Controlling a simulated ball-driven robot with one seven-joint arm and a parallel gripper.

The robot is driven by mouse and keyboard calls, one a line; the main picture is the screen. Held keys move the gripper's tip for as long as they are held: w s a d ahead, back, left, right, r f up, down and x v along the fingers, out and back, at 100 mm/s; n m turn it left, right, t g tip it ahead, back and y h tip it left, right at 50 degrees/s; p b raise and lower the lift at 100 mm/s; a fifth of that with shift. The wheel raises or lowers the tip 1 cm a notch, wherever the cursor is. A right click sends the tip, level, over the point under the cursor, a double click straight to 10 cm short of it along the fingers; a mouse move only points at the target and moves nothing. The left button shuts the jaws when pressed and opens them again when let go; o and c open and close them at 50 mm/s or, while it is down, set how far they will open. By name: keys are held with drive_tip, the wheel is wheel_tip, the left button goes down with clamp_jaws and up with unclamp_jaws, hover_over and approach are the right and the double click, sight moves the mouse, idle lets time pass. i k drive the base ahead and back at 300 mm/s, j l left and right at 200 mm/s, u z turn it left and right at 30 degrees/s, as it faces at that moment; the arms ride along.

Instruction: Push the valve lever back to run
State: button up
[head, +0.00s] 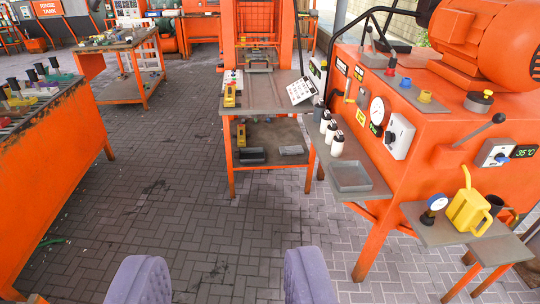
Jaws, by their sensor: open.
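My gripper (224,280) shows at the bottom of the head view as two purple-grey fingers, wide apart with only paved floor between them. The large orange machine (430,140) on the right carries several controls. A grey lever with a dark round knob (480,131) sticks up at a slant on its right part. A small upright lever with a dark knob and red base (391,64) stands on its top. A pale handle (349,89) is on its front panel. I cannot tell which is the valve lever. All are apart from my gripper, up and to the right.
A workbench (262,105) stands ahead, with white bottles (337,145) and a grey tray (352,176) beside it. A yellow watering can (468,205) sits on a low shelf (425,228) at right. An orange bench (50,165) edges the left. The middle paving is clear.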

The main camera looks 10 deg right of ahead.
sight(369, 29)
drive_tip(key=i+z, duration=0.25)
drive_tip(key=i, duration=0.2)
drive_tip(key=i+j+z, duration=0.25)
drive_tip(key=i, duration=0.2)
drive_tip(key=i+j+z, duration=0.25)
drive_tip(key=i, duration=0.2)
drive_tip(key=i+j+z, duration=0.25)
drive_tip(key=i, duration=0.2)
drive_tip(key=i+j+u, duration=0.15)
drive_tip(key=i, duration=0.8)
drive_tip(key=i+j+u, duration=0.2)
drive_tip(key=i, duration=0.75)
